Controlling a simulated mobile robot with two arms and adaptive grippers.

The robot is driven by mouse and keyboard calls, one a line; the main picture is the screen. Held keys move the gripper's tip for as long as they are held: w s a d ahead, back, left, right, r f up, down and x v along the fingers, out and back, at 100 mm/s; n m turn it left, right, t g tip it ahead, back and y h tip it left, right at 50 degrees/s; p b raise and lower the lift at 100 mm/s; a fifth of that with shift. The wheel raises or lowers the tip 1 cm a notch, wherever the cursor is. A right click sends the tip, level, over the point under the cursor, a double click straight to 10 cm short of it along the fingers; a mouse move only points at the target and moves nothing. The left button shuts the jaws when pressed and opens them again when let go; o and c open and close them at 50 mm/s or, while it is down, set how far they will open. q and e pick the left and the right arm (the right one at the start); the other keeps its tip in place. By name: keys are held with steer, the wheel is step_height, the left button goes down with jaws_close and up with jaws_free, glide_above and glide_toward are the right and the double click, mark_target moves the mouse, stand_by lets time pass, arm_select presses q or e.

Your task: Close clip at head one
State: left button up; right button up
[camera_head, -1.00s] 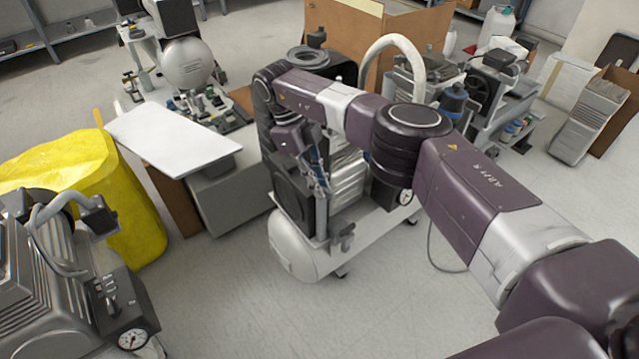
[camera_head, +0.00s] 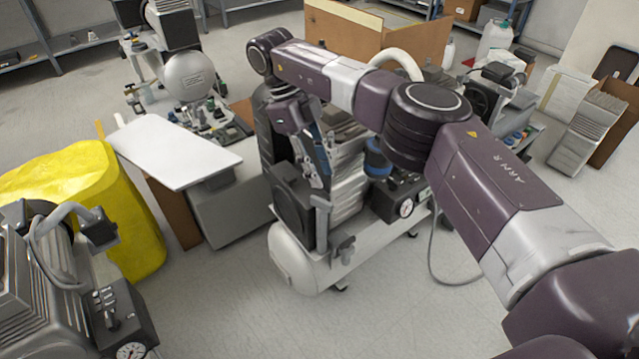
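The compressor (camera_head: 310,262) stands on the floor in the middle, with a light grey tank, a dark and silver finned block and a round gauge (camera_head: 406,207) at its right. My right arm reaches over it from the right. My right gripper (camera_head: 322,178) points down at the compressor's upper front, close to a grey upright post (camera_head: 322,222). Its fingers are small and seen edge-on, so I cannot tell whether they are open or touching anything. I cannot make out the clip; the arm and gripper cover part of the compressor's top. My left gripper is not in view.
A white board (camera_head: 175,150) lies on a grey box left of the compressor. A yellow-covered bin (camera_head: 120,220) and another compressor (camera_head: 60,280) stand at the left. A cardboard box (camera_head: 370,40) and more machines are behind. The floor in front is clear.

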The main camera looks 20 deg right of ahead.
steer(key=shift+r, duration=0.6)
